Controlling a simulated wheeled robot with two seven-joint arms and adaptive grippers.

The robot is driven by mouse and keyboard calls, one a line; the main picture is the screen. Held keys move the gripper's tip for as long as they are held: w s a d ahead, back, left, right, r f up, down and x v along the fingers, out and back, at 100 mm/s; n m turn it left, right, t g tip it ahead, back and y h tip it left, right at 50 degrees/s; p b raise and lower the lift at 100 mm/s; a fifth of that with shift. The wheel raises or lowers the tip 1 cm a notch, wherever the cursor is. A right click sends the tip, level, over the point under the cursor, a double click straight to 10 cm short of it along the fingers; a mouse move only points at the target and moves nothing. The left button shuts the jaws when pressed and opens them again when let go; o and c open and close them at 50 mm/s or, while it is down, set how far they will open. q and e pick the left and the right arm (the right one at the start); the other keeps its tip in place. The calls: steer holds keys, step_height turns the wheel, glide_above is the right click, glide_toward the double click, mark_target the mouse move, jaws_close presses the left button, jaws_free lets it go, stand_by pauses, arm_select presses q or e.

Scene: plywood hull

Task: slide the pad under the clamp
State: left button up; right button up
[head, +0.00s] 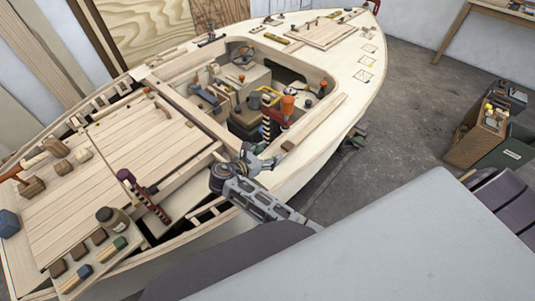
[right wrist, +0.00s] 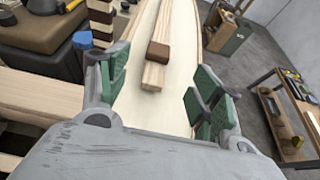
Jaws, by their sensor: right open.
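A small brown block that looks like the pad (head: 288,146) lies at the near end of a light wooden strip on the side deck; it also shows in the right wrist view (right wrist: 158,51). A red clamp (head: 275,119) with a black-and-white striped bar stands at the cockpit edge, left of the block. Its striped bar shows at the top left of the right wrist view (right wrist: 102,14). My right gripper (head: 268,160) is open and empty over the side deck, short of the block. In the wrist view the block lies ahead, between the green-padded fingers. My left gripper is not in view.
The light strip (head: 318,122) runs along the cockpit edge. An orange cylinder (head: 287,104) stands near the clamp. Another striped clamp (head: 150,200) stands at the left hatch, beside a dark jar (head: 112,218). The outer deck right of the strip (right wrist: 184,75) is bare.

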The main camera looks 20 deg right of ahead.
mark_target(289, 144)
steer(key=shift+x, duration=1.2)
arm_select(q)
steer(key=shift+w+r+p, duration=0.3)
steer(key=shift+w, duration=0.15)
arm_select(e)
steer(key=shift+x, duration=5.75)
steer(key=shift+r, duration=0.1)
